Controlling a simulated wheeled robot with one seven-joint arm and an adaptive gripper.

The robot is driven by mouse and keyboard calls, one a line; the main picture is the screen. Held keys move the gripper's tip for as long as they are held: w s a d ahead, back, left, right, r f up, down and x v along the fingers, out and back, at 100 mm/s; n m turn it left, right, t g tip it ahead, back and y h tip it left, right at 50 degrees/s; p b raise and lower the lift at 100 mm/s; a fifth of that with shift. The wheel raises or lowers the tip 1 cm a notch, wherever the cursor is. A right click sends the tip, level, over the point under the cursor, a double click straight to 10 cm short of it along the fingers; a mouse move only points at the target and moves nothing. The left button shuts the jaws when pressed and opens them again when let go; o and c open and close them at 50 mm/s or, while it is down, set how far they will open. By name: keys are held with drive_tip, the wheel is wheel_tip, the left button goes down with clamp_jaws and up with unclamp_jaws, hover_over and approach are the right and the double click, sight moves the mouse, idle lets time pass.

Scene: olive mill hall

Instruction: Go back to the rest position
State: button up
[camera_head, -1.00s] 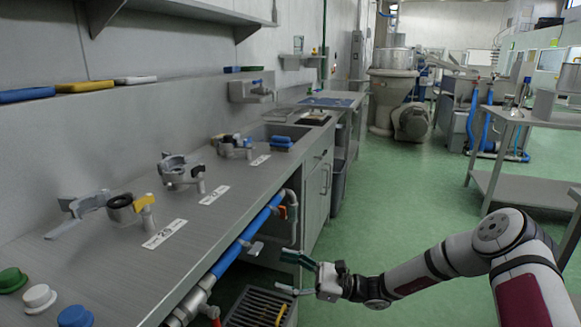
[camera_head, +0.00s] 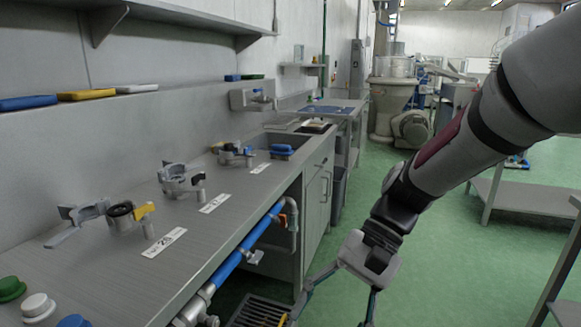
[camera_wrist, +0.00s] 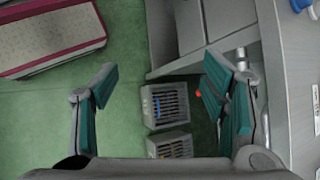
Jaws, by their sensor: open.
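My gripper (camera_head: 338,300) hangs pointing down in the head view, to the right of the workbench (camera_head: 110,255) and over the green floor. Its fingertips run out of the bottom of that view. In the wrist view my gripper (camera_wrist: 160,95) shows two teal-padded fingers spread wide with nothing between them. Below it are the green floor and two grey crates, one (camera_wrist: 146,108) holding blue and light items. My arm crosses the right side of the head view and hides part of the hall.
Clamp-like metal fittings (camera_head: 178,180) stand on the bench with white labels. A blue pipe (camera_head: 230,268) runs along its front edge. Coloured caps (camera_head: 38,305) sit at the near left. A grey side table (camera_head: 520,197) stands at right. Green floor lies open between.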

drive_tip(key=s+d+r+n+t+h, duration=0.2)
drive_tip(key=s+d+r+t+h, duration=0.15)
drive_tip(key=s+d, duration=0.45)
drive_tip(key=s+d+r+n+t+h, duration=0.2)
drive_tip(key=s+d+h, duration=0.3)
drive_tip(key=s, duration=0.6)
wheel_tip(320, 180, up, 21)
drive_tip(key=t+y+p, duration=0.1)
drive_tip(key=t+p, duration=0.2)
drive_tip(key=p, duration=1.6)
drive_tip(key=shift+w+d+r+t+p, duration=0.15)
drive_tip(key=shift+d+t+p, duration=0.15)
drive_tip(key=shift+t, duration=0.05)
